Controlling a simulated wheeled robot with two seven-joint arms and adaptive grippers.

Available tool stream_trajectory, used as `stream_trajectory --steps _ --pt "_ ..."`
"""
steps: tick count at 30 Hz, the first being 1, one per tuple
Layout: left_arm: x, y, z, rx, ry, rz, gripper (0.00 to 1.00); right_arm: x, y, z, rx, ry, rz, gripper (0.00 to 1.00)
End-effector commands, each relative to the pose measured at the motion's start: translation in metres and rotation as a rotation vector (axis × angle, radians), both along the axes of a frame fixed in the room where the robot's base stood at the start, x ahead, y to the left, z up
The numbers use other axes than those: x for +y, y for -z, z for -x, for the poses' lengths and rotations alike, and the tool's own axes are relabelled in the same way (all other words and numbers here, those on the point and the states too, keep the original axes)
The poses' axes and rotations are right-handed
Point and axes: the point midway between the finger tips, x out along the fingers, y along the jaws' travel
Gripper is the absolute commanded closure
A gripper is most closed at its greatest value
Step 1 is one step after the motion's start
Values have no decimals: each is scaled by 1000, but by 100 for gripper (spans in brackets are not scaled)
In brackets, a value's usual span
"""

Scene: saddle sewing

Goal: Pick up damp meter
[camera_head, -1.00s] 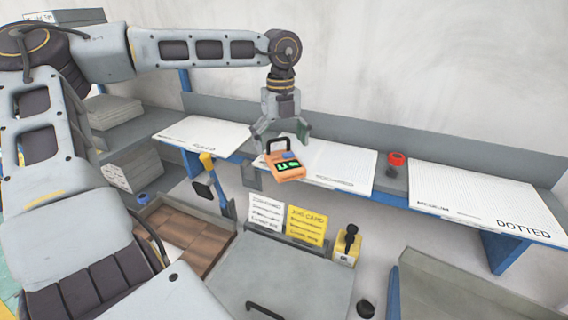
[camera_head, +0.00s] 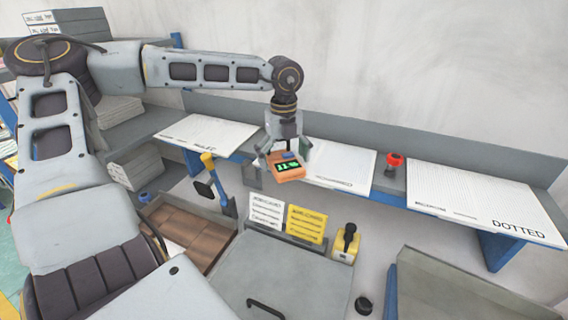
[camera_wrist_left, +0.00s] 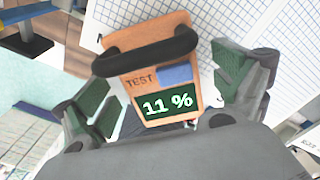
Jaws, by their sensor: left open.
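The damp meter (camera_head: 287,171) is an orange block with a dark handle, a blue button and a green display. It sits at the front edge of the middle white sheet on the bench. In the left wrist view the damp meter (camera_wrist_left: 143,84) shows "TEST" and reads "11 %". My left gripper (camera_head: 284,160) points down right over it. In the wrist view the green-padded fingers of my left gripper (camera_wrist_left: 165,95) are apart, one on each side of the meter, with a gap showing at its right side. My right gripper is not in view.
White sheets (camera_head: 485,201) lie along the bench. A red round item (camera_head: 394,160) stands right of the middle sheet. In front are white and yellow cards (camera_head: 305,224), a yellow block with a black knob (camera_head: 345,243) and a brown compartment tray (camera_head: 190,238).

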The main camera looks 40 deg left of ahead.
Motion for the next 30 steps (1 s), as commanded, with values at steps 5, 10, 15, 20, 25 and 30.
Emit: stream_trajectory --steps 5,10,15,20,25,30 --pt "0 0 0 0 0 0 10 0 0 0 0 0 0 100" --pt "0 0 0 0 0 0 32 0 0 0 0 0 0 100" --pt "0 0 0 0 0 0 54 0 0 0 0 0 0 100" --pt "0 -1 0 -1 0 0 65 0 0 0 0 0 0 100" --pt "0 -2 0 -1 0 0 65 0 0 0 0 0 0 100" --pt "0 -10 -1 -1 0 0 65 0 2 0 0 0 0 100"
